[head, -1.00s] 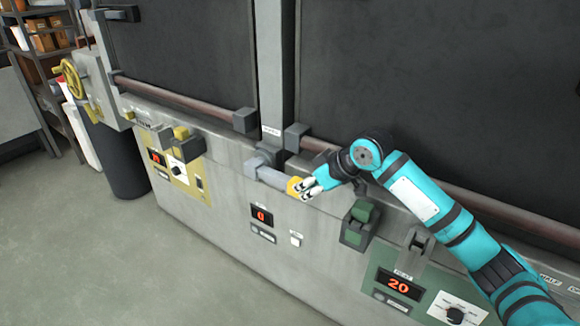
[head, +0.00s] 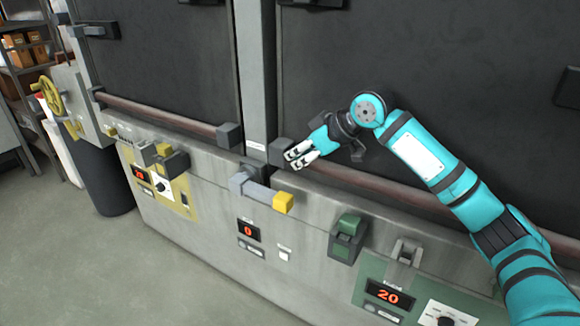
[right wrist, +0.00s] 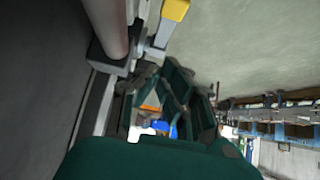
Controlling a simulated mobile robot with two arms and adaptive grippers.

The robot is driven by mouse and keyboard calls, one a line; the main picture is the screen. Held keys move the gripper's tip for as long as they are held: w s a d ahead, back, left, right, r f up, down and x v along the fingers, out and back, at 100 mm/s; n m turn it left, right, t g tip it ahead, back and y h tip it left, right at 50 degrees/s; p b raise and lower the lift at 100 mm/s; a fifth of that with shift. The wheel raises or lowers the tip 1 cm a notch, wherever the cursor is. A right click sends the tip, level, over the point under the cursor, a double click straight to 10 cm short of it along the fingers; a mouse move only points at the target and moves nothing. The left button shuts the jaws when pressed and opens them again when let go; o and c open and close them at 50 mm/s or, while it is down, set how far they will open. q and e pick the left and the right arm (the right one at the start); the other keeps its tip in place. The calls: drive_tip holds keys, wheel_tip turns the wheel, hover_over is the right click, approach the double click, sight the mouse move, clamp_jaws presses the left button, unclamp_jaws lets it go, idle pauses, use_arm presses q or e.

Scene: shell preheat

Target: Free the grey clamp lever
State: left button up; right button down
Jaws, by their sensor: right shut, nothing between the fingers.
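The grey clamp lever (head: 259,191) sits on the top front edge of the metal machine, below the post between the two dark doors. Its bar points right and ends in a yellow block (head: 283,203). My right gripper (head: 297,158) is above and slightly right of the lever, apart from it, its white fingertips pointing left and its jaws shut and empty. In the right wrist view the lever's grey bar (right wrist: 158,40) and yellow end (right wrist: 175,9) show at the top, beyond the dark gripper fingers. My left gripper is out of view.
A brown horizontal rail (head: 350,187) runs behind the gripper along the doors. A green block (head: 346,238) in a dark bracket and a green panel reading 20 (head: 388,294) are to the right. A yellow handwheel (head: 46,97) is at far left. The floor in front is clear.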

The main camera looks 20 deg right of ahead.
drive_tip(key=p, duration=0.2)
approach(266, 190)
drive_tip(key=w+a, duration=0.2)
drive_tip(key=shift+w+a+r, duration=0.25)
drive_tip(key=shift+w, duration=0.1)
wheel_tip(266, 190, down, 3)
drive_tip(key=shift+d+r+p, duration=0.1)
drive_tip(key=shift+r+p, duration=0.1)
drive_tip(key=shift+p, duration=0.1)
drive_tip(key=shift+s+f, duration=0.1)
drive_tip(key=shift+f, duration=0.65)
